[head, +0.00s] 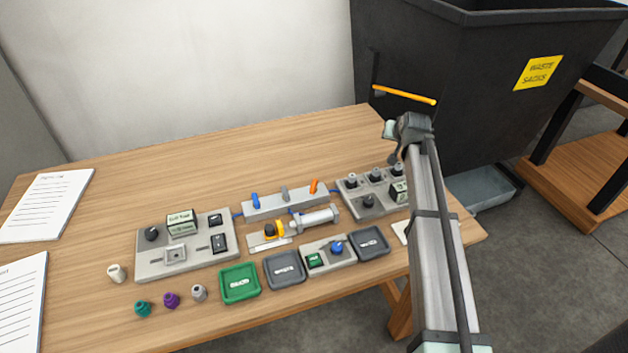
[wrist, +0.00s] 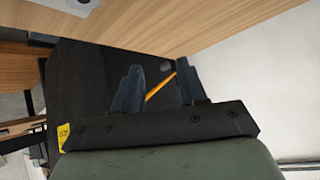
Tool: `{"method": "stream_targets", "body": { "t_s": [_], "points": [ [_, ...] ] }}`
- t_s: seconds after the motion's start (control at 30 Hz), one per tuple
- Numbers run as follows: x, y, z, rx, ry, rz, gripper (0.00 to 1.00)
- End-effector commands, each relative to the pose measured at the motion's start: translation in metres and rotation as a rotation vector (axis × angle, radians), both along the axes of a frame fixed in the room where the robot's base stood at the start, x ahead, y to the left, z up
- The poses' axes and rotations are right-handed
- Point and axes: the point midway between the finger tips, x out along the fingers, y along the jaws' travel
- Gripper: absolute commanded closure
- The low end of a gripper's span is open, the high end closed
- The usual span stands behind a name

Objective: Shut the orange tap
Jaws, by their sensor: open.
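The orange tap (head: 314,186) is a small lever at the right end of a light grey valve block (head: 270,206) on the table. A grey lever (head: 284,193) and a blue lever (head: 255,200) stand to its left on the same block. The orange lever leans slightly to the right. My gripper (wrist: 157,68) shows two dark fingers apart with nothing held between them. In the head view the end of my arm is up and to the right of the tap, well apart from it. The tap cannot be made out in the wrist view.
A black bin (head: 470,85) stands beyond the table; an orange bar (head: 405,95) shows in front of it. A control box (head: 185,245) is left of the block, a knob panel (head: 372,190) right. A white cylinder (head: 314,219) and trays (head: 240,283) lie in front.

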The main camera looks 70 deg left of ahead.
Motion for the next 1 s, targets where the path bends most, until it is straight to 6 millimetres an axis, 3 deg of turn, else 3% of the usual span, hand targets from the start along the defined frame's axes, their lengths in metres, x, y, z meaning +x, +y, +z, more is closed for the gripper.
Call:
{"method": "stream_targets", "body": {
  "t_s": [0.03,0.2,0.4,0.5,0.7,0.87,1.0],
  "points": [
    [-0.028,0.006,0.006,-0.053,0.035,0.018,0.58],
    [-0.111,0.003,0.022,-0.258,0.141,0.043,0.58],
    [-0.200,-0.019,0.051,-0.507,0.224,0.034,0.58],
    [-0.235,-0.033,0.067,-0.613,0.246,0.017,0.58],
    [-0.276,-0.056,0.089,-0.751,0.265,-0.014,0.58],
    [-0.285,-0.062,0.092,-0.785,0.268,-0.025,0.58],
    [-0.285,-0.063,0.079,-0.788,0.268,-0.025,0.58]
  ]
}}
